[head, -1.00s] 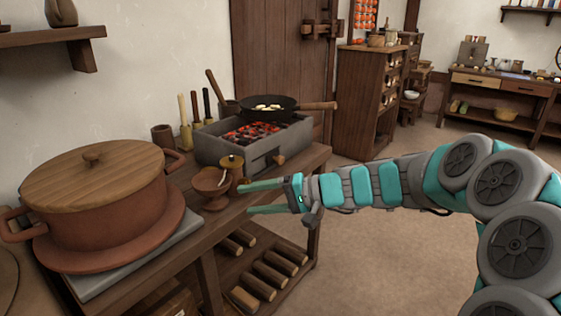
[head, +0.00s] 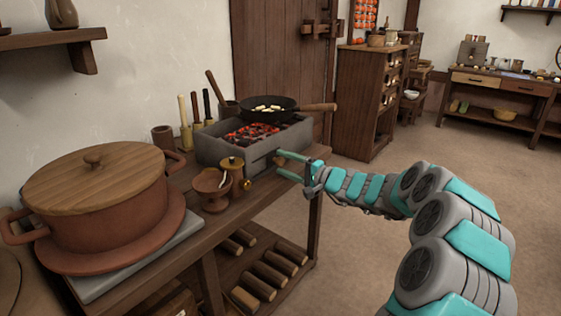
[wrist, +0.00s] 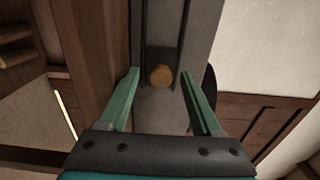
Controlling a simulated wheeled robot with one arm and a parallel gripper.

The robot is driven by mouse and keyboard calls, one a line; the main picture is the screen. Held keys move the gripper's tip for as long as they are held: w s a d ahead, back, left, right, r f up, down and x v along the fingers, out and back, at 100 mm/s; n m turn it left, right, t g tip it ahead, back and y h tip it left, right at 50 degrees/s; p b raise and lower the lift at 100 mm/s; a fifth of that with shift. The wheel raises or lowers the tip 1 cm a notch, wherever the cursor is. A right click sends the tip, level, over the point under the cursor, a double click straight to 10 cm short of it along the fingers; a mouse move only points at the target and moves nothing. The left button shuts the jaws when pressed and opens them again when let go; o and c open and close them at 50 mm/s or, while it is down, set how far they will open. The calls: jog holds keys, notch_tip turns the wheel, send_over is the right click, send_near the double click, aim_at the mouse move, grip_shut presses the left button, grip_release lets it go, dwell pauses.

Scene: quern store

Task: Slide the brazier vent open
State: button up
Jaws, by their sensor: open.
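The brazier (head: 219,150) is a grey box of glowing coals on the wooden bench. Its vent is on the front side, where a round wooden knob (wrist: 161,76) sits between two dark rails in the wrist view. My gripper (head: 280,165) is at the brazier's front face, at the vent. In the wrist view my gripper (wrist: 160,90) is open, with one green finger on each side of the knob and a gap on both sides. In the head view the fingers largely hide the vent and knob.
A black pan (head: 268,109) rests over the coals, its handle pointing right. A small lidded pot (head: 232,172) and a footed bowl (head: 212,187) stand close left of my gripper. A large lidded pot (head: 100,195) fills the bench's left end. The floor at right is open.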

jog(key=shift+x, duration=0.95)
jog(key=shift+c, duration=0.3)
grip_shut()
